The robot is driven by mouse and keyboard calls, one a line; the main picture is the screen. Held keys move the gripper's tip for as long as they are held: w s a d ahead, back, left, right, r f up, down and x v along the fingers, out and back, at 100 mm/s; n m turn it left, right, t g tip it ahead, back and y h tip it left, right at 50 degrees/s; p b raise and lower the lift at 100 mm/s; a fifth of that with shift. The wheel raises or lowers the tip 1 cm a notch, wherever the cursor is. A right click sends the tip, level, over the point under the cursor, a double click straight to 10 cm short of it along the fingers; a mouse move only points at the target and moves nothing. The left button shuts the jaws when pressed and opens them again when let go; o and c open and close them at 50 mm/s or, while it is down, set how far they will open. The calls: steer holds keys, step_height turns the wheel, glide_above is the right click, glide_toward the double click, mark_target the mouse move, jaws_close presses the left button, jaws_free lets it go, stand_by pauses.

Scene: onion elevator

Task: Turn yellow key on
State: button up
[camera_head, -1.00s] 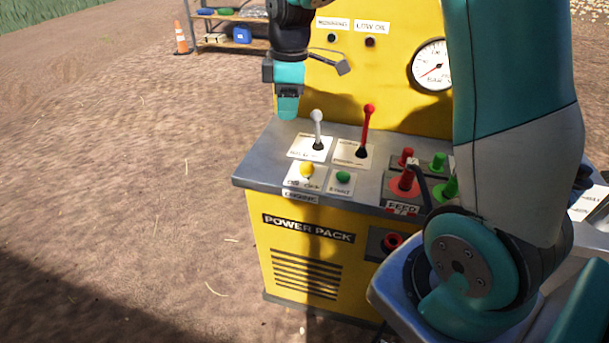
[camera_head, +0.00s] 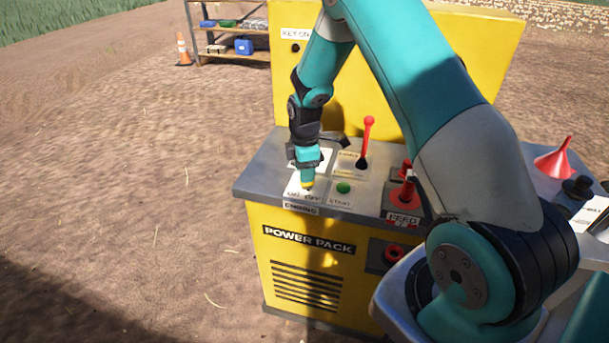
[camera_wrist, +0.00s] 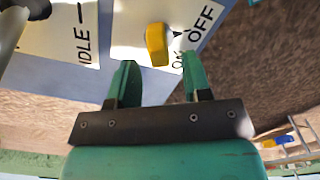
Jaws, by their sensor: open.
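The yellow key (camera_wrist: 157,44) sits on a white plate (camera_wrist: 130,42) marked ON and OFF, on the power pack's top panel. In the wrist view the key lies just beyond my open fingertips, between their lines, with nothing held. In the head view my gripper (camera_head: 307,178) points down right over the key (camera_head: 307,186), and mostly hides it. I cannot tell whether the fingers touch the key. A small black arrow on the plate lies beside the key, near the word OFF.
The green start button (camera_head: 343,188) is just right of my gripper. A grey lever (camera_wrist: 10,25) shows at the wrist view's upper left. Open dirt lies left.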

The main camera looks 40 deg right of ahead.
steer(key=shift+f, duration=1.45)
steer(key=shift+c, duration=0.4)
jaws_close()
steer(key=shift+m, duration=0.3)
steer(key=m, duration=0.2)
steer(key=m+b, duration=0.1)
steer(key=m, duration=0.2)
steer(key=shift+w+d+m, duration=0.1)
steer(key=shift+w+m, duration=0.1)
steer(key=shift+m, duration=0.1)
steer(key=m, duration=0.5)
steer(key=shift+d+m+b, duration=0.15)
steer(key=shift+m+b, duration=0.15)
